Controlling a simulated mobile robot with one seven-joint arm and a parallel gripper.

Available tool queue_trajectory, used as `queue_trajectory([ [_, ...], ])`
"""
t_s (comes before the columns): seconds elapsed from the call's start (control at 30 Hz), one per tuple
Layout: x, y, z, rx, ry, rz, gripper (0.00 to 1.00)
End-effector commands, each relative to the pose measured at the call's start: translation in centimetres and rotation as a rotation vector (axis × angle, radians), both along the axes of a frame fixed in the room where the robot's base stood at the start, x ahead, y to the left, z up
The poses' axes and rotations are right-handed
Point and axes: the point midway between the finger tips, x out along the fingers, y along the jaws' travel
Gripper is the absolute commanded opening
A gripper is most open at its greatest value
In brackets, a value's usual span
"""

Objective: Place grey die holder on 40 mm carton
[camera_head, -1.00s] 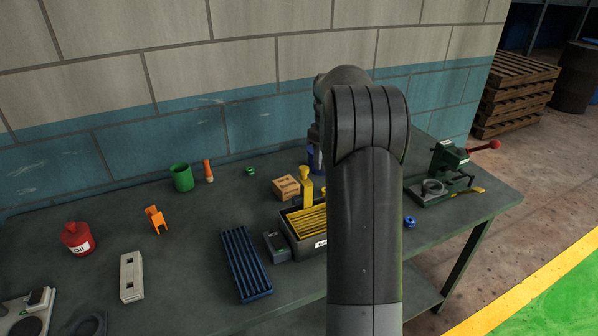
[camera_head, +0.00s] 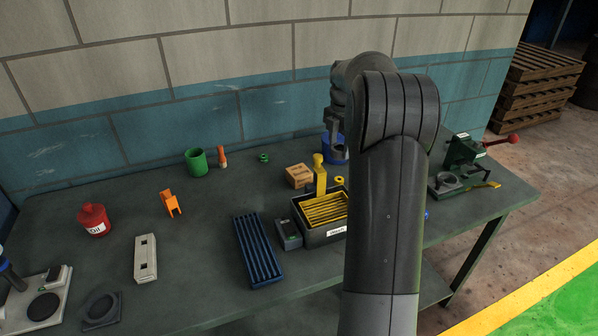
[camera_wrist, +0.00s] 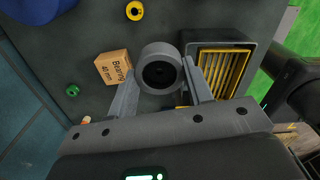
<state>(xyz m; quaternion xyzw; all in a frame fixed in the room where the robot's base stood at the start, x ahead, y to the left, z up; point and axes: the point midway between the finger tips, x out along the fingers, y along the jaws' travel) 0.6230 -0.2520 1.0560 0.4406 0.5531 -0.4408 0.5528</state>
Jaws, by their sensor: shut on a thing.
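The grey die holder (camera_wrist: 160,68), a short thick ring with a dark hole, is between the two fingers of my gripper (camera_wrist: 163,82) in the wrist view. My gripper is shut on it. The 40 mm carton (camera_wrist: 114,68), a brown box lettered "Bearing 40 mm", lies just left of the die holder in the wrist view, apart from it in the picture. In the head view the carton (camera_head: 299,176) stands on the bench behind the black tray. My wrist is above the bench near the blue cylinder there, partly hidden by my arm.
A black tray (camera_head: 310,237) with yellow slats and an upright yellow piece (camera_head: 320,178) stand close to the carton. A blue cylinder (camera_head: 328,157) is to the carton's right. A green cup (camera_head: 196,163) stands left. Bench around the orange clip (camera_head: 171,203) is mostly clear.

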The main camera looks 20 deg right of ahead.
Motion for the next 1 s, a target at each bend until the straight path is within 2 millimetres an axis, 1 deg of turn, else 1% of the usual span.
queue_trajectory([
  [0.17,0.2,0.2,-0.1,0.0,-0.001,0.082,0.09],
  [0.27,1.0,1.1,-0.9,0.001,0.001,0.095,0.09],
  [0.5,4.8,5.0,-4.1,0.001,0.001,0.096,0.09],
  [0.7,7.4,7.5,-6.3,0.0,-0.001,0.093,0.09],
  [0.83,8.1,8.3,-6.9,0.0,-0.001,0.091,0.09],
  [0.93,8.2,8.4,-7.3,0.0,-0.001,0.09,0.09],
  [1.0,8.2,8.4,-8.0,0.001,0.0,0.09,0.09],
])
